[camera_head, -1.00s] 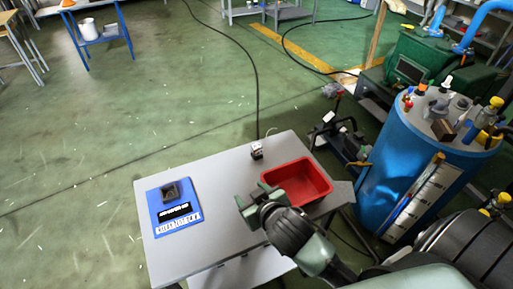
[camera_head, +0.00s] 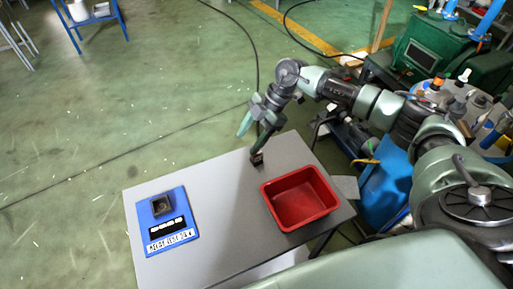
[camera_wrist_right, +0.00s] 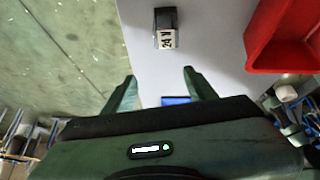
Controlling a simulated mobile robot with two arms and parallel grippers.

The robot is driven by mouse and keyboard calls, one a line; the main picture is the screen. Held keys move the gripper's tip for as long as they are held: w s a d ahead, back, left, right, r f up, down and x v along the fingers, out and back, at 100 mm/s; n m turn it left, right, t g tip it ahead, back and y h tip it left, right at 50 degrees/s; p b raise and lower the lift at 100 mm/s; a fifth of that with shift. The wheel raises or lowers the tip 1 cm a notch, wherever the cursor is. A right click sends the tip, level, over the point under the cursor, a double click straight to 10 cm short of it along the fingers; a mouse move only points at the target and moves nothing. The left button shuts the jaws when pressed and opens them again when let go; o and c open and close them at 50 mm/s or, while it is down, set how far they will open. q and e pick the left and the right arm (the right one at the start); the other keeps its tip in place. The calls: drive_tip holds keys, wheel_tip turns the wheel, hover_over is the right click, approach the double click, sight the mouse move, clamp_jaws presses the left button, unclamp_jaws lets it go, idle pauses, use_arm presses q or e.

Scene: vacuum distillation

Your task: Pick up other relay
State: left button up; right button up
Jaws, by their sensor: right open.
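The relay (camera_head: 257,159) is a small dark block near the far edge of the grey table. In the right wrist view the relay (camera_wrist_right: 166,28) shows a black top and a pale face marked "24 V". My right gripper (camera_head: 255,136) is at the table's far edge, close to the relay, its fingers pointing down. In the right wrist view the fingers (camera_wrist_right: 160,82) are spread with nothing between them, and the relay lies beyond their tips. My left gripper is not in view.
A red bin (camera_head: 300,222) stands on the table's right side and looks empty. A blue board (camera_head: 185,222) with a dark square holder (camera_head: 162,205) and a printed label lies at the left. The table middle is clear. A blue drum (camera_head: 385,190) stands at the right.

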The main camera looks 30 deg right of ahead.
sight(256, 156)
drive_tip(key=d+m+h, duration=0.1)
drive_tip(key=d+h, duration=0.1)
drive_tip(key=d, duration=0.3)
drive_tip(key=shift+g, duration=0.3)
drive_tip(key=x, duration=0.2)
drive_tip(key=p+x, duration=0.1)
drive_tip(key=x, duration=0.2)
drive_tip(key=s+p+x, duration=0.1)
drive_tip(key=x, duration=0.1)
drive_tip(key=shift+a+f, duration=0.1)
drive_tip(key=shift+a, duration=0.35)
clamp_jaws()
